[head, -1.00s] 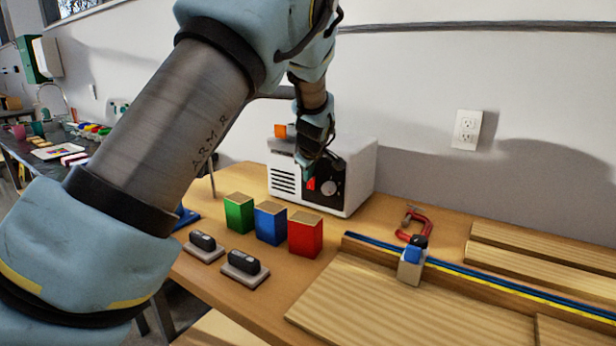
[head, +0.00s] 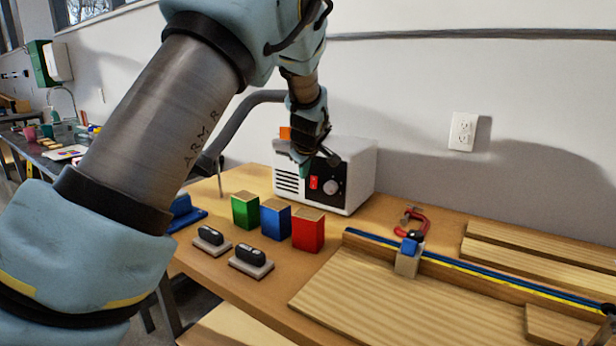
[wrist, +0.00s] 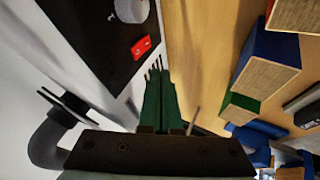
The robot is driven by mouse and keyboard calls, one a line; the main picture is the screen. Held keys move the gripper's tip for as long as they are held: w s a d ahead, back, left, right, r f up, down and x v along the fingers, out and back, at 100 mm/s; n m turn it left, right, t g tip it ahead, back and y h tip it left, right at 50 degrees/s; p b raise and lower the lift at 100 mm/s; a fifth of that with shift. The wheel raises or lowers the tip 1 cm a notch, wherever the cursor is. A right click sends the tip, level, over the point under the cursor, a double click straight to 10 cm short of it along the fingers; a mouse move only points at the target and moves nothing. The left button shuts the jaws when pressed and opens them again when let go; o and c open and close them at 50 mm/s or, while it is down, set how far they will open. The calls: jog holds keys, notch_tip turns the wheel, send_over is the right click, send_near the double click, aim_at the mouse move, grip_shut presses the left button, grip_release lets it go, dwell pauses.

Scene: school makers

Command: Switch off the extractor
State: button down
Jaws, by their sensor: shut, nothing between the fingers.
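The extractor (head: 352,165) is a white box with a black front panel, at the back of the bench. Its panel carries a red rocker switch (head: 313,182) and a grey round knob (head: 330,187); a grey hose rises at its left. In the wrist view the red switch (wrist: 141,47) and the knob (wrist: 130,9) are beyond the fingertips. My gripper (head: 303,170) is shut and empty, in front of the extractor's left part, left of and above the switch. Its green fingers (wrist: 158,95) are together and apart from the switch. I cannot tell the switch's position.
Green (head: 245,211), blue (head: 275,222) and red (head: 308,232) blocks stand before the extractor. Two small black-topped holders (head: 251,256) lie nearer. At right are a red clamp (head: 416,218), a fence with a stop block (head: 407,262) and wooden boards (head: 540,246).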

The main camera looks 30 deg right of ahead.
jog(key=s+r+b, duration=0.1)
jog(key=s+r, duration=0.3)
jog(key=r, duration=0.3)
jog(key=shift+a+r, duration=0.2)
jog(key=shift+r, duration=0.2)
jog(key=shift+s, duration=0.1)
jog(key=a+f+m+g+y+p, duration=0.1)
jog(key=a+f, duration=0.2)
jog(key=a, duration=0.9)
jog(key=a+f+m+g+y+p, duration=0.1)
jog(key=a+f+g, duration=0.15)
jog(key=a, duration=1.05)
jog(key=s+a+f+m+g+p, duration=0.2)
jog(key=s+a+f+m, duration=0.1)
jog(key=s+a, duration=1.3)
jog(key=a, duration=0.2)
jog(key=shift+s+a+f+m+y+p, duration=0.2)
jog(key=shift+a+f+m+y+p, duration=0.1)
jog(key=shift+f+y+p, duration=0.1)
jog(key=c, duration=1.5)
grip_release()
